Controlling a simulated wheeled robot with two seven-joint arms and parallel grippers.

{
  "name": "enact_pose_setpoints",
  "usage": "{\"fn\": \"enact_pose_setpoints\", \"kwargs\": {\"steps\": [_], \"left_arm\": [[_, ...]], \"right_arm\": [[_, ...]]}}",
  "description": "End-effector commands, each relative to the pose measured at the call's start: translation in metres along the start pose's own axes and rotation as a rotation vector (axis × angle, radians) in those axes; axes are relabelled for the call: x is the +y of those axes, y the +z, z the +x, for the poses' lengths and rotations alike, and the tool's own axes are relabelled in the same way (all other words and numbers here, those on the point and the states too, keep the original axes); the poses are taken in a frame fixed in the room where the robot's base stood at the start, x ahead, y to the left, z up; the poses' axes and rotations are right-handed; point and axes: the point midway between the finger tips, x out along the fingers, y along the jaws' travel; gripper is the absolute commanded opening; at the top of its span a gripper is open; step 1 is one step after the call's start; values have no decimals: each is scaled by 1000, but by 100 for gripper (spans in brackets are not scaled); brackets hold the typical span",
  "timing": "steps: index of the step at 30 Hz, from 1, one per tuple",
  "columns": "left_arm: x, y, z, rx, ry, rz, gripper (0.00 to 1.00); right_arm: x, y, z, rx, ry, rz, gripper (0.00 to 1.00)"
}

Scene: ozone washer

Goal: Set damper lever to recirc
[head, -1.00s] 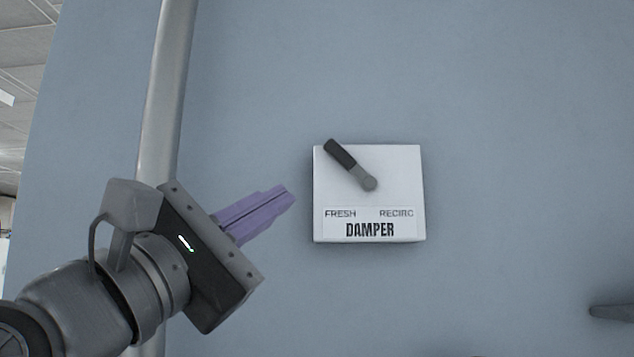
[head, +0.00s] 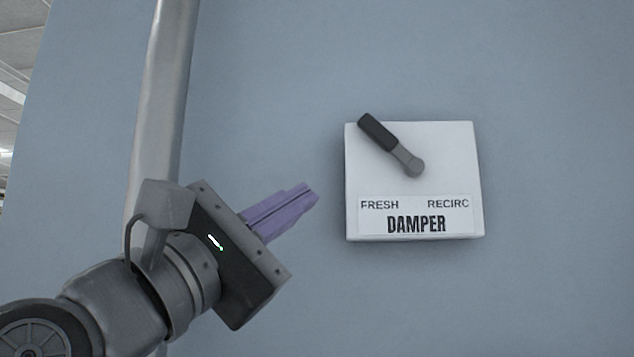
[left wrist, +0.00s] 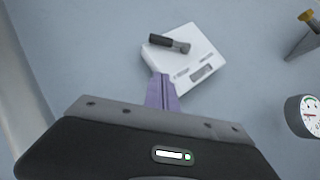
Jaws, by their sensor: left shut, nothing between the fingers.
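The damper box (head: 450,160) is a white square plate on the blue-grey wall, labelled FRESH at left, RECIRC at right and DAMPER below. Its lever (head: 391,144) has a grey pivot and a dark grip, and it points up and left, to the FRESH side. The box (left wrist: 199,48) and lever (left wrist: 168,43) also show in the left wrist view. My left gripper (head: 312,195) has purple fingers, shut and empty. In the head view its tips are left of the box, lower than the lever and apart from it. My right gripper is not in view.
A vertical metal pipe (head: 165,100) runs along the wall behind my left arm. The wall around the box is bare.

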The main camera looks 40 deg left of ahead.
Motion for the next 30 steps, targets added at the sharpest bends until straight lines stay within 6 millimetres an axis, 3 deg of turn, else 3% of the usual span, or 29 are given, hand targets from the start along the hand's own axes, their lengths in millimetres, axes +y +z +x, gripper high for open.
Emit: {"fn": "enact_pose_setpoints", "kwargs": {"steps": [16,21,30], "left_arm": [[4,7,100,0,-1,1,0],[3,23,115,2,0,2,0],[0,28,119,1,0,0,0]], "right_arm": [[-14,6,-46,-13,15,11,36],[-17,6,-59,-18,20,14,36],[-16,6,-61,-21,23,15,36]]}}
